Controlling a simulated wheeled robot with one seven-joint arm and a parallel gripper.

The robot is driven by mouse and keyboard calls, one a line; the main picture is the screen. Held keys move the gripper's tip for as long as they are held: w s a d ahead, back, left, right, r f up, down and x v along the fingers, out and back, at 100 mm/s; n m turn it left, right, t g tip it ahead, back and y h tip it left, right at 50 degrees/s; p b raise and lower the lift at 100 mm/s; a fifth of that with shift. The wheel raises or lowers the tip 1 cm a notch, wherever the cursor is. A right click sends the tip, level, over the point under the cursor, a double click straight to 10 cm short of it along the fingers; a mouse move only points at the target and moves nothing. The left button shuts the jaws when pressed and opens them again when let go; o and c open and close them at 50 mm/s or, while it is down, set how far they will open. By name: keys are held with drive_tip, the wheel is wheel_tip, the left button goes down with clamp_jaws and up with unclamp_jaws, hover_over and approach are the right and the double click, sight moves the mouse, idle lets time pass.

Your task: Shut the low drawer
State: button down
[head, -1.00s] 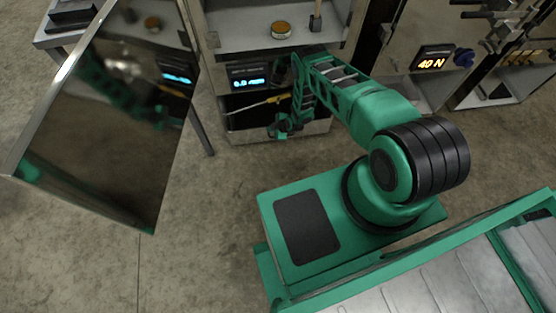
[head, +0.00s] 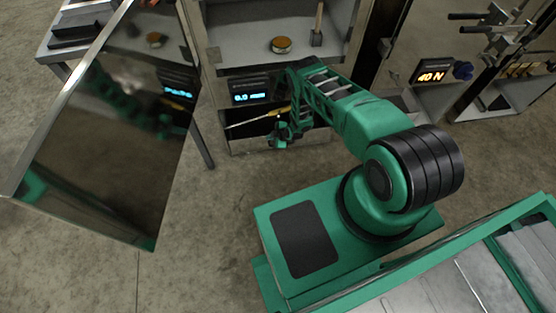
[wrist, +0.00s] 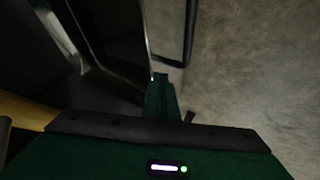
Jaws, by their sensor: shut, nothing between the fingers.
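The low drawer (head: 242,146) is in the cabinet under the blue display in the head view. It stands partly open, with a pale metal front and a dark inside. A tool with a yellow handle (head: 277,114) lies across it. My gripper (head: 280,139) is shut and empty, pointing down at the drawer's front. It hides part of the front, and I cannot tell whether it touches. In the wrist view, my green fingers (wrist: 161,95) are beside a thin metal edge, with a dark bar just beyond and floor to the right.
A mirror-like open door (head: 110,140) stands to the left. Above the drawer, a shelf holds a round tin (head: 281,45) and an upright tool (head: 317,25). A cabinet with an orange display (head: 432,76) is to the right. The floor before the drawer is clear.

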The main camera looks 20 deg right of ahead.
drive_tip(key=s+d+r, duration=0.1)
drive_tip(key=s+r, duration=0.6)
drive_tip(key=s, duration=0.2)
drive_tip(key=shift+d+r, duration=0.25)
